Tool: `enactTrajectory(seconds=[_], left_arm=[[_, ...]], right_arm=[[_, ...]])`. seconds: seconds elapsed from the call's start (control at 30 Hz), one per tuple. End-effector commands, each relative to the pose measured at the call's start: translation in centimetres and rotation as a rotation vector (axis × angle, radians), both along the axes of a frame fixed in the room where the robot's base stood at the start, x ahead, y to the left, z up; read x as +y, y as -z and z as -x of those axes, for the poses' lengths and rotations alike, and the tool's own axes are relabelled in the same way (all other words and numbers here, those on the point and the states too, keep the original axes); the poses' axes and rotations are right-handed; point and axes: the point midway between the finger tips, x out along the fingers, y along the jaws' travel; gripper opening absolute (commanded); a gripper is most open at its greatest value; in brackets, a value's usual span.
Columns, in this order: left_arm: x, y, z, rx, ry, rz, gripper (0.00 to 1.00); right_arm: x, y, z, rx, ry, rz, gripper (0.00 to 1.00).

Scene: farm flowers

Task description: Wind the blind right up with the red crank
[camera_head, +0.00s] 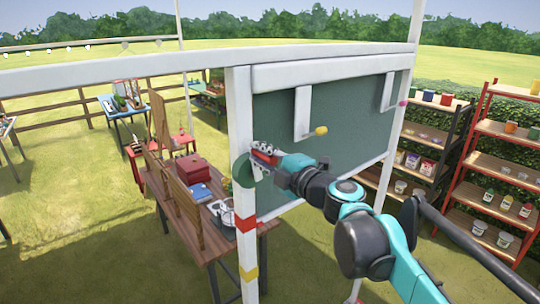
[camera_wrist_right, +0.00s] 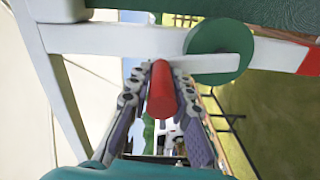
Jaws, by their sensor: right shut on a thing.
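The red crank handle (camera_wrist_right: 162,92) runs between the finger pads of my right gripper (camera_wrist_right: 160,110) in the right wrist view. That gripper is shut on it. A white crank arm (camera_wrist_right: 207,64) leads from the handle to a green disc (camera_wrist_right: 222,45). In the head view, my right gripper (camera_head: 268,157) is at the white post, next to the green disc (camera_head: 243,170), and the handle is partly hidden by the fingers. The dark green blind (camera_head: 350,110) hangs in its white frame, spread over most of the opening. My left gripper is not in view.
Two white levers hang on the blind's front, with a yellow knob (camera_head: 320,131) and a pink knob (camera_head: 403,103). The white post (camera_head: 247,262) has red and yellow bands. A wooden table (camera_head: 185,235) stands left; shelves (camera_head: 490,165) stand right.

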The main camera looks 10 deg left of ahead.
Motion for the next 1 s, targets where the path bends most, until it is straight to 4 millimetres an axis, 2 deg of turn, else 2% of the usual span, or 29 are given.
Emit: enactTrajectory(seconds=[0.03,0.53,0.57,0.6,0.63,1.0], left_arm=[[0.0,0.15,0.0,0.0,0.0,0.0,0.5],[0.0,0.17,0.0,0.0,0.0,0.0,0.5],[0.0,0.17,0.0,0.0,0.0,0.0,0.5],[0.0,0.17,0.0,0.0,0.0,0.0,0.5],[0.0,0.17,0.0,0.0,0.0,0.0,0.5],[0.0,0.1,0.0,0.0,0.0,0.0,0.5]], right_arm=[[0.12,0.49,0.04,-0.006,0.002,0.014,0.0],[0.2,0.51,-0.08,-0.015,0.008,0.023,0.0],[0.2,0.51,-0.08,-0.015,0.008,0.023,0.28],[0.19,0.49,-0.08,-0.015,0.008,0.023,0.38],[0.21,0.47,-0.09,-0.014,0.008,0.023,0.41],[0.28,0.22,-0.05,-0.014,0.006,0.019,0.41]])
